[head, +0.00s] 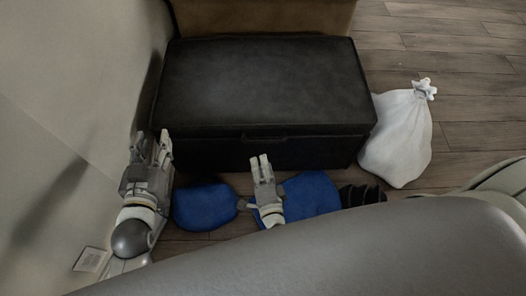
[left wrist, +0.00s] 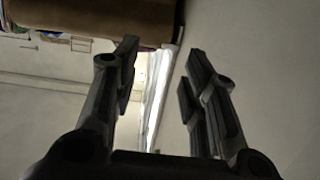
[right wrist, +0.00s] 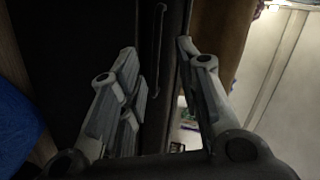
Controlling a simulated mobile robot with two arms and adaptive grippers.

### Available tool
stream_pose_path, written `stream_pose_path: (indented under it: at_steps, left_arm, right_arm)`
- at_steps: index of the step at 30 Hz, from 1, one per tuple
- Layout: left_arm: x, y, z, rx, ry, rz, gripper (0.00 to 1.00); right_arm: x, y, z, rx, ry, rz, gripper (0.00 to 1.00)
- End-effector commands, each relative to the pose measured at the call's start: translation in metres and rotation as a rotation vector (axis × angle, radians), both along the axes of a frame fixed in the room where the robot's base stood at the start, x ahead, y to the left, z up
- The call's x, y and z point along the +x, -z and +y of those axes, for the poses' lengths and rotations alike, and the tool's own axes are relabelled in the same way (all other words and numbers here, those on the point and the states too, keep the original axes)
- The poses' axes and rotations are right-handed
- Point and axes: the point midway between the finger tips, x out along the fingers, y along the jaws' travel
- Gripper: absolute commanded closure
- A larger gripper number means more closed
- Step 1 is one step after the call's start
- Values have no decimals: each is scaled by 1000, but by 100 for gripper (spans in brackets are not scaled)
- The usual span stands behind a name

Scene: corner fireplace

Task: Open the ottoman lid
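The ottoman (head: 265,80) is a black, leather-like box with its lid shut, in the middle of the head view. A thin handle (head: 264,136) is at its front, just under the lid edge. In the right wrist view the handle (right wrist: 157,50) lies between the fingertips, farther off. My right gripper (head: 260,160) is open and empty in front of the ottoman, close below the handle; whether it touches the front is unclear. My left gripper (head: 153,138) is open and empty by the ottoman's front left corner, near the wall; it is open in its wrist view (left wrist: 162,55) too.
Blue objects (head: 205,205) lie on the floor before the ottoman. A tied white bag (head: 398,135) stands close to its right side. A pale wall (head: 80,100) runs along the left. A brown piece (head: 265,17) stands behind. Wooden floor (head: 475,90) is free at the right.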

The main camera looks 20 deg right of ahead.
Motion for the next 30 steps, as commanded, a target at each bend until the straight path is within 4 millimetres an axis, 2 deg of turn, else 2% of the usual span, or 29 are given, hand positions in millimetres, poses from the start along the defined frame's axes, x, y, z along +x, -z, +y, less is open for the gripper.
stream_pose_path:
  at_steps: [1, 3, 6, 14, 22, 30]
  left_arm:
    - [-3, -11, 0, -15, 2, -57, 60]
    - [-7, -37, 0, -29, 2, -118, 60]
    - [-14, -64, 1, -45, 3, -178, 60]
    - [-20, -95, 1, -69, 7, -271, 60]
    - [-26, -133, -3, -127, 18, -489, 60]
    - [-45, -173, -4, -194, 30, -723, 60]
  right_arm:
    - [2, 10, -2, 60, 49, -20, 68]
    - [2, 9, -4, 132, 107, -35, 68]
    - [1, 8, -6, 201, 164, -46, 68]
    - [9, 8, -11, 248, 204, -52, 68]
    - [47, 16, -22, 244, 202, -53, 68]
    - [81, 23, -32, 246, 202, -52, 68]
